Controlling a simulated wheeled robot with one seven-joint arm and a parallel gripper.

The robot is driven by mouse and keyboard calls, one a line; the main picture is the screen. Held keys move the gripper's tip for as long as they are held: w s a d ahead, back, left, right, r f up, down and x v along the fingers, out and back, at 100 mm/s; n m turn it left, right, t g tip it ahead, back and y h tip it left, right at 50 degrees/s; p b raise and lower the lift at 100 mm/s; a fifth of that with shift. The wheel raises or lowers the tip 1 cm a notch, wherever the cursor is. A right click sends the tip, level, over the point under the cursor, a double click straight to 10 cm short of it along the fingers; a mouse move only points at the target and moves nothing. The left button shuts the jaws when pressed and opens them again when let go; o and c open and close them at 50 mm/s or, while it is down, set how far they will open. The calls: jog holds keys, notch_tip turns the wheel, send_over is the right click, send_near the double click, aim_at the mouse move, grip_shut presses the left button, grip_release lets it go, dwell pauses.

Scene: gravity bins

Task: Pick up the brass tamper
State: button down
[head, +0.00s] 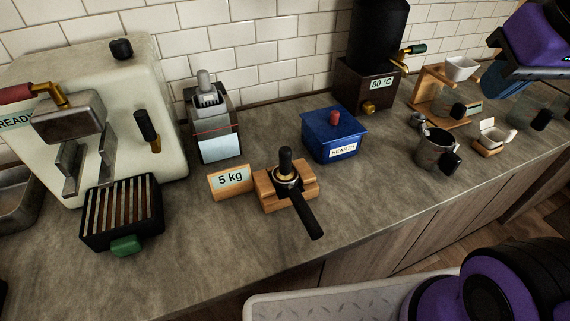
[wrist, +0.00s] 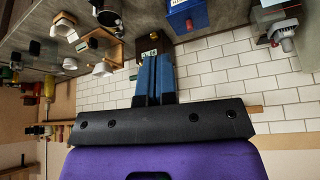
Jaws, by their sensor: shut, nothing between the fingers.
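The brass tamper (head: 286,162) has a black knob handle and a brass collar. In the head view it stands upright in the basket of a black-handled portafilter (head: 304,212), which rests on a wooden block stand (head: 267,197) near the counter's front. I cannot make out the tamper in the wrist view. My gripper (wrist: 154,60) is shut and empty, its two blue fingers side by side in the wrist view. In the head view my gripper is at the upper right, far from the tamper.
A 5 kg sign (head: 231,181) stands left of the stand, and a blue lidded box (head: 334,145) behind it to the right. A steel pitcher (head: 434,148) and small cups occupy the right. Bare counter lies between the stand and pitcher.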

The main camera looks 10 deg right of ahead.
jog(key=c, duration=1.4)
grip_release()
jog(key=shift+w+a, duration=0.1)
jog(key=o, duration=0.4)
jog(key=shift+w+a, duration=0.15)
jog(key=shift+w, duration=0.2)
jog(key=o, duration=0.3)
jog(key=w+a+f+n+g, duration=0.1)
jog(key=w+a, duration=0.3)
jog(key=w, duration=0.3)
jog(key=shift+a+f+n+g, duration=0.2)
jog(key=shift+f+n+g, duration=0.1)
jog(key=shift+f+n, duration=0.1)
jog(key=n+g, duration=0.4)
send_over(285, 149)
jog(key=f, duration=1.6)
jog(key=shift+w+f, duration=0.1)
jog(key=shift+w, duration=0.15)
notch_tip(285, 149, down, 5)
jog(key=shift+a, duration=0.1)
jog(key=shift+s+f, duration=0.2)
jog(key=shift+f, duration=2.75)
